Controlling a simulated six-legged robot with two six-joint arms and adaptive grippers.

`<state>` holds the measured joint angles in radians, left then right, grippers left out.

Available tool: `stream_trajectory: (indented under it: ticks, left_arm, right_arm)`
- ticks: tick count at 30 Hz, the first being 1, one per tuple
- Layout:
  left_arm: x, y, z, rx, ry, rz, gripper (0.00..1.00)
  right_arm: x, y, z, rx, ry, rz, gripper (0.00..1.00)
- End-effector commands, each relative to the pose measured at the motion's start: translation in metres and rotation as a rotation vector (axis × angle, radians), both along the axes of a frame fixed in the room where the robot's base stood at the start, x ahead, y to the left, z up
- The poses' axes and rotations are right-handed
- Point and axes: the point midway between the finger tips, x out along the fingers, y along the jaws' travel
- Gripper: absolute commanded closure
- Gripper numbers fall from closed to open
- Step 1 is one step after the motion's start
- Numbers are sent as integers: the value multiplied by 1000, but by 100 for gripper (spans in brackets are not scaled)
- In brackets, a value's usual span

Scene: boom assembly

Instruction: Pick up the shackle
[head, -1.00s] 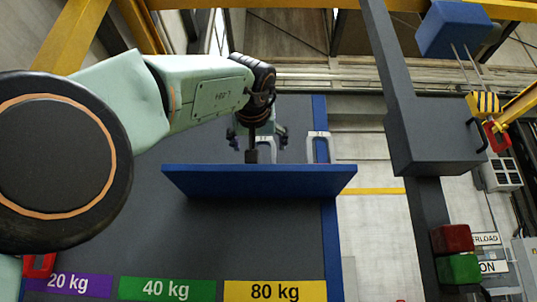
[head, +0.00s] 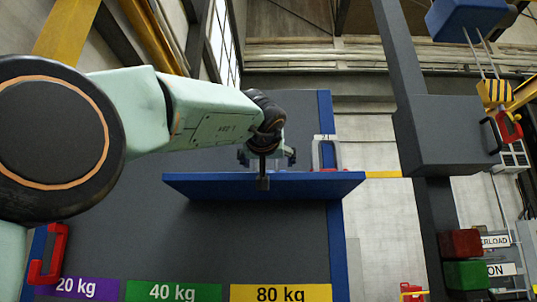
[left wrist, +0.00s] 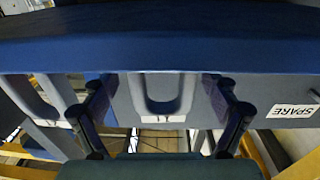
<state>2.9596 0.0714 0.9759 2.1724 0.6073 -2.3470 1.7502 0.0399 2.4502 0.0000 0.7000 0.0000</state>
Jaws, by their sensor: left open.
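My left gripper (head: 267,160) is at the far edge of the blue shelf (head: 262,188), which partly hides its fingers in the head view. In the left wrist view the gripper (left wrist: 160,115) is open, with one finger on each side of a grey U-shaped shackle (left wrist: 160,103). The fingers look apart from the shackle. A second grey shackle (left wrist: 47,98) is to the left of the fingers there. In the head view a grey shackle (head: 316,152) stands behind the shelf, right of the gripper. My right gripper is not seen.
A red shackle-like piece (head: 48,258) is at the panel's lower left. Weight labels, such as the yellow 80 kg one (head: 281,293), line the bottom. A dark post with a box (head: 445,140) stands at right, near a striped hook block (head: 495,92). A SPARE label (left wrist: 293,111) shows at right.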

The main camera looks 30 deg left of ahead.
Motion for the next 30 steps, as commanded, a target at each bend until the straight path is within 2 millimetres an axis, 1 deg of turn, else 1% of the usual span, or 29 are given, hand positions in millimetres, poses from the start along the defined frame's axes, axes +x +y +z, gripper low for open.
stream_trajectory:
  ticks: [8,30]
  left_arm:
    - [1,1,-1,-1,0,0,13]
    - [1,1,-1,0,1,0,76]
  right_arm:
    - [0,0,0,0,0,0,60]
    - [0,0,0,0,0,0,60]
